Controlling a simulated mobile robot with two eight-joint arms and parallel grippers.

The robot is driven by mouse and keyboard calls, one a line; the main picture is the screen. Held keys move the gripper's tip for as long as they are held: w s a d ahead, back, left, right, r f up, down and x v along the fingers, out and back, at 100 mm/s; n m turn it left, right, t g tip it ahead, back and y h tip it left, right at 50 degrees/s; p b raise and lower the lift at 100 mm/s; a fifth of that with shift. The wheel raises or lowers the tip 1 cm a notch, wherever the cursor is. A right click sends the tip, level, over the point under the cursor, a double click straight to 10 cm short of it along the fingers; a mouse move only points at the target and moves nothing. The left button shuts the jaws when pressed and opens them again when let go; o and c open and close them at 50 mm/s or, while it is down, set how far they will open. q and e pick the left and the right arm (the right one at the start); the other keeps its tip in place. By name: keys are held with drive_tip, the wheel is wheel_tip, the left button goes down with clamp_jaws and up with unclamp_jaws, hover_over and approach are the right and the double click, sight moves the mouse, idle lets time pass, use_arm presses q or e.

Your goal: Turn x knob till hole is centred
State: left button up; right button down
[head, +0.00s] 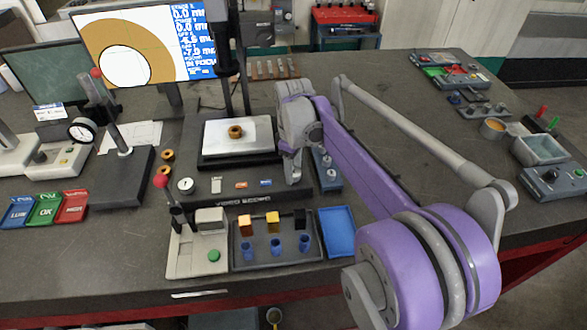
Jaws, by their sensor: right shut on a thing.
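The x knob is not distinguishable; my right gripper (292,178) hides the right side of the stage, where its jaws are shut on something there. The measuring stage (212,153) has a pale plate with a small brass ring (235,132) lying on it, under the dark vertical optics column. The monitor (160,85) shows a tan ring with a white round hole (125,68), low and left of the middle of the picture. Blue readouts beside it include a value near -7.0; the rest is hard to read. My left gripper is not in view.
A dial gauge stand (125,165) and blue, green and red trays (45,208) are at the left. In front are a rack of blocks and blue pegs (275,255) and a blue tray (337,232). Two brass rings lie left of the stage. My right arm crosses the table's right half.

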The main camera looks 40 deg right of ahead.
drive_tip(key=shift+m, duration=0.3)
drive_tip(key=m, duration=0.4)
drive_tip(key=shift+m, duration=0.4)
drive_tip(key=m, duration=0.9)
drive_tip(key=shift+b, duration=0.3)
drive_tip(key=m, duration=0.4)
drive_tip(key=shift+m, duration=0.7)
drive_tip(key=shift+c, duration=1.7)
unclamp_jaws()
